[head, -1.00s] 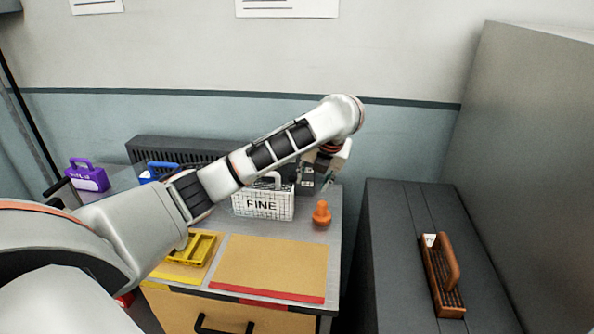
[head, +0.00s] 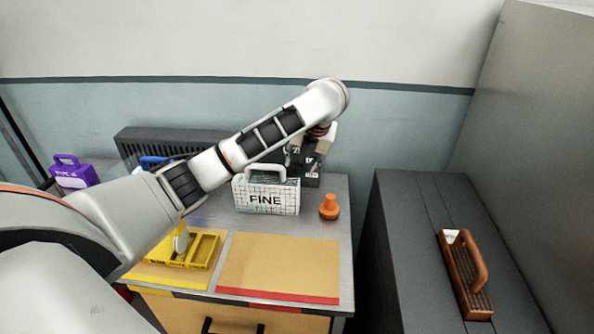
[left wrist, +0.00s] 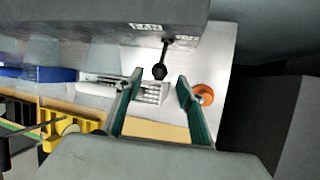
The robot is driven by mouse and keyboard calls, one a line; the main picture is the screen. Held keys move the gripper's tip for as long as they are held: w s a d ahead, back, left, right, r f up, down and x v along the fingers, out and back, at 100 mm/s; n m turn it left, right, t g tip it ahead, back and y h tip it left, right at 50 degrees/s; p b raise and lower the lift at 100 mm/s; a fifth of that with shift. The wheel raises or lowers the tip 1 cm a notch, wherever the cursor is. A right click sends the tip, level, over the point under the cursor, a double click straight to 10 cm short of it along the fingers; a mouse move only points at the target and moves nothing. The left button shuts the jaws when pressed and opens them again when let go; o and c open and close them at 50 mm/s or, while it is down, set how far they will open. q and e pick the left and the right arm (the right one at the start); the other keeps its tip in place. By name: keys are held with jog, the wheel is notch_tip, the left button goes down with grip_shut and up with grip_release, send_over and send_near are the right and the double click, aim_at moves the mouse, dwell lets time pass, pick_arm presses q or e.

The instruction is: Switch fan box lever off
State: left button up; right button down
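The fan box, a grey box with a small white label (left wrist: 146,27), fills the top of the left wrist view. A dark lever with a round black knob (left wrist: 160,71) sticks out from it. In the head view the dark box (head: 312,181) is mostly hidden behind the white FINE case and my left gripper (head: 312,152). In the left wrist view my left gripper (left wrist: 160,78) is open, its green-padded fingers on either side of the knob. The knob appears between the fingertips; I cannot tell whether either finger touches it. My right gripper is not in view.
The white FINE case (head: 266,198) stands close in front of the gripper. An orange knob-shaped object (head: 329,207) is to its right. A yellow tray (head: 204,250) and bare tan mat (head: 280,266) lie in front. A brown handled block (head: 465,275) is on the dark cabinet.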

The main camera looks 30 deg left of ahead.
aim_at(299, 168)
pick_arm(q)
jog(key=shift+x, duration=2.75)
grip_shut()
